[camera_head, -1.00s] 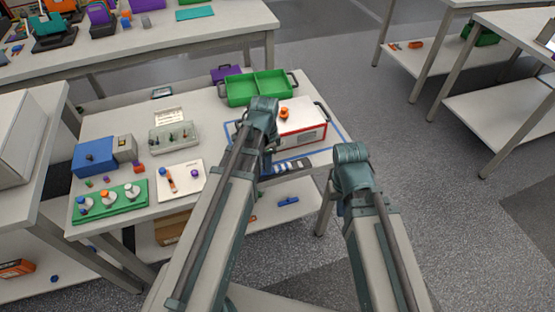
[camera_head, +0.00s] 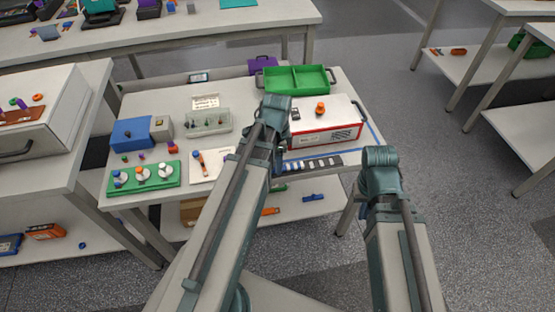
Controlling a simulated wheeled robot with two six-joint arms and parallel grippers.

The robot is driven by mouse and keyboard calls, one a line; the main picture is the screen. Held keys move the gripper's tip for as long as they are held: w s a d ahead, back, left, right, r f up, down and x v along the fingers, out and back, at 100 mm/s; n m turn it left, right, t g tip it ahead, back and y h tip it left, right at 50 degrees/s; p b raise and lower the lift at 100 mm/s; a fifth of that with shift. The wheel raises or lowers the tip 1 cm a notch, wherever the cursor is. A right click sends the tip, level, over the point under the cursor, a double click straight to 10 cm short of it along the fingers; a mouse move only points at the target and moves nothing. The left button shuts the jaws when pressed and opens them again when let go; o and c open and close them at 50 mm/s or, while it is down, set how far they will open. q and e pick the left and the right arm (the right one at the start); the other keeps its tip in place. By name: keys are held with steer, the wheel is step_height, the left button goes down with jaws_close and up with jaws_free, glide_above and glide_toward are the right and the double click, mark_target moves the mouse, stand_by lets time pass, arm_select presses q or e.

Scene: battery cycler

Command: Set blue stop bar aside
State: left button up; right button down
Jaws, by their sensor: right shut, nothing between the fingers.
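A small blue bar (camera_head: 314,197) lies on the lower shelf under the middle table; I cannot tell whether it is the stop bar. A black-and-pale segmented strip (camera_head: 316,163) with some blue at its left end lies at the table's front edge, before the red-and-white box (camera_head: 325,128). My left arm reaches over the table and hides part of that edge. My right arm extends over the floor, right of the table's front. Neither gripper's fingers show; they are hidden behind or below the arms.
A green tray (camera_head: 296,68) stands behind the box. A blue-grey device (camera_head: 132,134), a clear case (camera_head: 208,121), a white plate (camera_head: 212,173) and a green holder (camera_head: 126,184) fill the table's left. A bench (camera_head: 90,82) stands left. Floor (camera_head: 430,130) is clear to the right.

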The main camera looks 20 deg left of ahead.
arm_select(q)
steer(key=shift+r, duration=0.1)
step_height(320, 180, up, 14)
steer(key=p, duration=1.3)
steer(key=shift+f+p, duration=0.2)
steer(key=shift+p, duration=0.2)
steer(key=shift+d, duration=0.15)
steer(key=s+d+n, duration=0.3)
steer(key=s+d, duration=0.1)
steer(key=d, duration=0.4)
steer(key=s+d+n+y, duration=0.1)
steer(key=s+d+n, duration=0.2)
steer(key=d, duration=0.5)
steer(key=shift+s+d+n, duration=0.35)
steer(key=shift+s+n, duration=0.05)
steer(key=shift+n, duration=0.3)
